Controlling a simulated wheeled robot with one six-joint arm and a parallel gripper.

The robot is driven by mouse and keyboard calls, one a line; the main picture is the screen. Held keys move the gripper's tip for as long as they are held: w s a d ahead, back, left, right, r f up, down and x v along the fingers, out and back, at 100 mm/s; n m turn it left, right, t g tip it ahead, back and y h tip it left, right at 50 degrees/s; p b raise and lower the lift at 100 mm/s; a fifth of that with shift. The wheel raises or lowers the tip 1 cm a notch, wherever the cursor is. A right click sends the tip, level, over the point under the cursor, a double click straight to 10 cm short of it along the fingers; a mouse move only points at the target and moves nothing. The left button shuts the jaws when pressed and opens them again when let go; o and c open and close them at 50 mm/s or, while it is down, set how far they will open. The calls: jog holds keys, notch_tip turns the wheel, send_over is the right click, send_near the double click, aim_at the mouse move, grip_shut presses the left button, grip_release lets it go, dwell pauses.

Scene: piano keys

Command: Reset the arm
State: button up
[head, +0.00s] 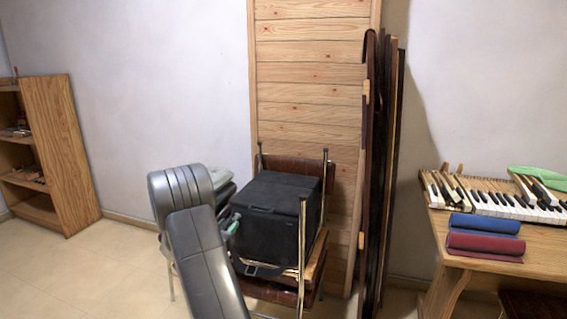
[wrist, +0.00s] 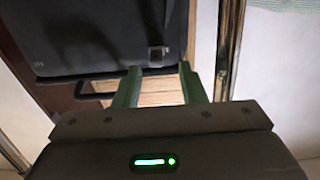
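My grey arm (head: 202,262) is bent in the lower middle of the head view. Its thick elbow is in front of a chair stack. A small greenish part, which looks like a finger of my gripper, peeks out beside the arm's right edge; the rest is hidden there. In the wrist view my gripper (wrist: 160,66) has two green fingers spread apart with nothing held between them. The fingertips point toward a black case (wrist: 95,35) and wooden slats. I cannot tell how close the fingertips are to the case.
The black case (head: 268,222) rests on brown metal-legged chairs (head: 295,167). Dark boards (head: 376,180) lean by a wooden panel (head: 310,75). A table (head: 487,262) at right holds piano keys (head: 500,202) and blue and red rolls. A shelf (head: 62,150) stands left. Floor between is clear.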

aim_at(234, 221)
jog(key=x, duration=0.3)
jog(key=shift+w+d, duration=0.15)
jog(key=shift+w, duration=0.15)
jog(key=shift+s+d, duration=0.25)
jog(key=shift+d, duration=0.2)
jog(key=shift+r, duration=0.1)
